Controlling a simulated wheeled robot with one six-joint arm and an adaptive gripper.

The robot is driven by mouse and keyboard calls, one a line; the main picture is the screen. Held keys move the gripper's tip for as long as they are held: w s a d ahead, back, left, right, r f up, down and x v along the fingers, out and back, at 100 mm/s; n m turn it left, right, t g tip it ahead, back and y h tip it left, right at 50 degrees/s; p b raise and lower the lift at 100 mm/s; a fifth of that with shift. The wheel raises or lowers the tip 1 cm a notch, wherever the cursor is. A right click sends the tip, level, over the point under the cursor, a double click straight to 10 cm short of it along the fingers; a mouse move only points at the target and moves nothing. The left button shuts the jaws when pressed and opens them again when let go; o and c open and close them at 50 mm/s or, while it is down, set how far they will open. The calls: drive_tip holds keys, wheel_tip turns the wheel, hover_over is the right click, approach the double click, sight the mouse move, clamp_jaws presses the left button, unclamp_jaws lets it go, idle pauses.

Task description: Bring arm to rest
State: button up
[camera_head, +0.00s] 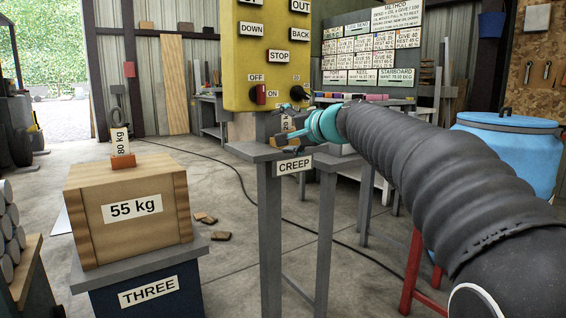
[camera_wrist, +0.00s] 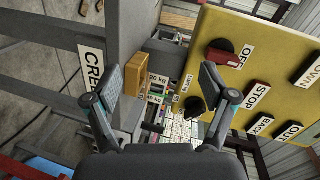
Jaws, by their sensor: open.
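My arm reaches from the lower right in the head view, with my gripper (camera_head: 298,128) at its end, just above the grey stand labelled CREEP (camera_head: 268,151) and below the yellow control panel (camera_head: 264,58). Whether a finger touches the panel or stand cannot be told.
A wooden 55 kg box (camera_head: 155,207) sits on a block marked THREE (camera_head: 150,285) at the left. A blue drum (camera_head: 508,150) stands at the right by a red-legged frame (camera_head: 412,270). A cable crosses the floor.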

drive_tip(key=s+d+f+n+g+h+p, duration=0.1)
drive_tip(key=s+d+f+n+g+h, duration=0.15)
drive_tip(key=s+f, duration=0.7)
drive_tip(key=s+d+f+n+g+h+p, duration=0.1)
drive_tip(key=s+d+f+n+g+h, duration=0.2)
drive_tip(key=s+f, duration=0.6)
drive_tip(key=s+d+f+n+h+p, duration=0.1)
drive_tip(key=s+d+f, duration=0.1)
drive_tip(key=s, duration=0.5)
drive_tip(key=s+d+f+n+g+h, duration=0.1)
drive_tip(key=s+d+f, duration=0.2)
drive_tip(key=s, duration=0.4)
drive_tip(key=s+d+f+n+h+p, duration=0.1)
drive_tip(key=s+d+f, duration=0.2)
drive_tip(key=s, duration=0.4)
drive_tip(key=shift+s+d+f+h+p, duration=0.15)
drive_tip(key=shift+s+d+h+p, duration=0.25)
drive_tip(key=shift+d, duration=0.35)
drive_tip(key=shift+g, duration=0.25)
